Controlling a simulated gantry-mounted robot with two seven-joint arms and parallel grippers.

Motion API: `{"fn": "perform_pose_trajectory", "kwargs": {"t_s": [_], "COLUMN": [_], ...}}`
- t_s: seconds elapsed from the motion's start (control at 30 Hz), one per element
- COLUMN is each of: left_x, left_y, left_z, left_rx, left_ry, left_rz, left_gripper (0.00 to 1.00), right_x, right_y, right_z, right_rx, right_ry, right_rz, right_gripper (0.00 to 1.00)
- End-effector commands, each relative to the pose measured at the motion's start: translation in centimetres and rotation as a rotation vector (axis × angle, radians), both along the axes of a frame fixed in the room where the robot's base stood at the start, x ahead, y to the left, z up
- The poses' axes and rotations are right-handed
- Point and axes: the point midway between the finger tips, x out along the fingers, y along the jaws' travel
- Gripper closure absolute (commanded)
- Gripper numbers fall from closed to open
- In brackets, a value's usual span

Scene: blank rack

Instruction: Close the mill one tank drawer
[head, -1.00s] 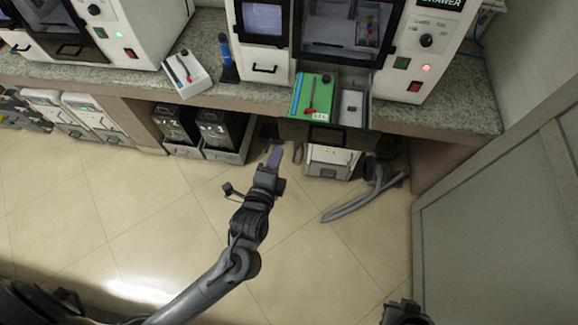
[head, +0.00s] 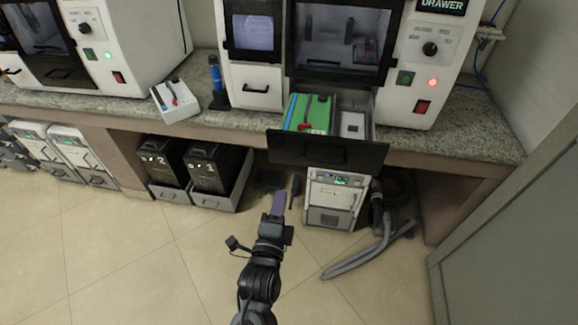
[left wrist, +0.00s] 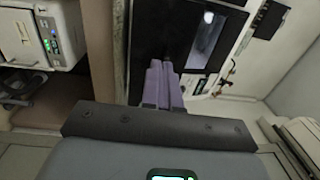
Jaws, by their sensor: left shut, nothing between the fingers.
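The tank drawer (head: 328,150) of the right-hand white mill (head: 425,65) stands pulled out over the counter edge, its dark front panel facing me. Inside it lie a green tray (head: 309,112) and a grey compartment with a pale block (head: 353,124). The fingers also show in the left wrist view (left wrist: 163,82), before a dark panel that I cannot identify for certain. My right gripper is out of view.
A white unit (head: 334,198) and a grey hose (head: 375,250) are under the counter below the drawer. Black tanks (head: 215,168) stand left of them. Another mill (head: 100,45) is at the left. A grey panel (head: 510,240) bounds the right.

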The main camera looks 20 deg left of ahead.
Motion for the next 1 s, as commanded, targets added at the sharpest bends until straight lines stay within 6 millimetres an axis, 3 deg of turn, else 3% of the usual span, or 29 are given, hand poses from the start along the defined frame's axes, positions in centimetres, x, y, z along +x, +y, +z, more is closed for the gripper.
{"fn": "perform_pose_trajectory", "kwargs": {"t_s": [0.6,1.0], "left_x": [10.2,12.4], "left_y": [1.6,1.9], "left_z": [0.4,0.7], "left_rx": [-0.002,-0.001], "left_ry": [-0.002,0.001], "left_rz": [0.001,-0.001], "left_gripper": [1.0,1.0], "right_x": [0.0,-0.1], "right_y": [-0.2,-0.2], "right_z": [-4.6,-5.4], "right_rx": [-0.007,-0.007], "right_ry": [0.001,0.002], "right_rz": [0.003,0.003], "right_gripper": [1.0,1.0]}}
